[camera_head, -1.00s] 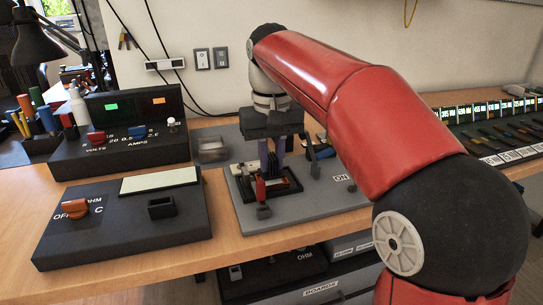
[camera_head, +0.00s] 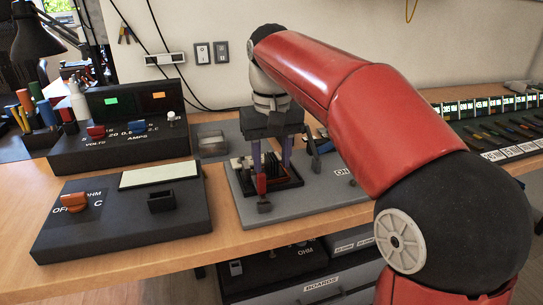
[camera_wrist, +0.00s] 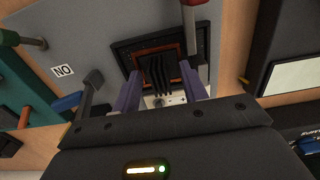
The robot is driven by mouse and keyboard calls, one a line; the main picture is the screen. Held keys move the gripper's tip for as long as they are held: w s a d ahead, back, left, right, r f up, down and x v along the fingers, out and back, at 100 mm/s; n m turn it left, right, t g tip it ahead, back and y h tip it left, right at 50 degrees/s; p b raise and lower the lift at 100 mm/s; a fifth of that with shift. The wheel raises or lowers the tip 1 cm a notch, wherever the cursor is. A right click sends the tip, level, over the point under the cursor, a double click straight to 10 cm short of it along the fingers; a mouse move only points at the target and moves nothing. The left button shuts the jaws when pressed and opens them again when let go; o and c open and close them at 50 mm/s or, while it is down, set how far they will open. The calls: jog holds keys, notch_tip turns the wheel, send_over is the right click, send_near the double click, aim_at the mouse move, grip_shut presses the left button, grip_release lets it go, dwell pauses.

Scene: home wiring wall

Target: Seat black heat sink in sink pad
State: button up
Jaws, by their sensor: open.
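The black finned heat sink (camera_head: 271,166) stands upright on the small framed board (camera_head: 295,184) on the grey work plate. In the wrist view the heat sink (camera_wrist: 158,72) lies between my two purple fingers, over the dark board with an orange-brown inner border (camera_wrist: 124,58). My gripper (camera_wrist: 160,80) is open around the heat sink; it also shows from above the board in the head view (camera_head: 271,158). I see gaps between fingers and fins. The sink pad is hidden beneath the heat sink, so I cannot tell how fully it is seated.
A red-handled clamp (camera_head: 262,188) stands at the board's near edge. A grey post (camera_head: 315,155) rises right of my gripper. A dark meter box (camera_head: 125,232) lies left of the work plate.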

aim_at(272, 157)
notch_tip(272, 157, up, 8)
jog(key=shift+f+p, duration=0.1)
jog(key=shift+p, duration=1)
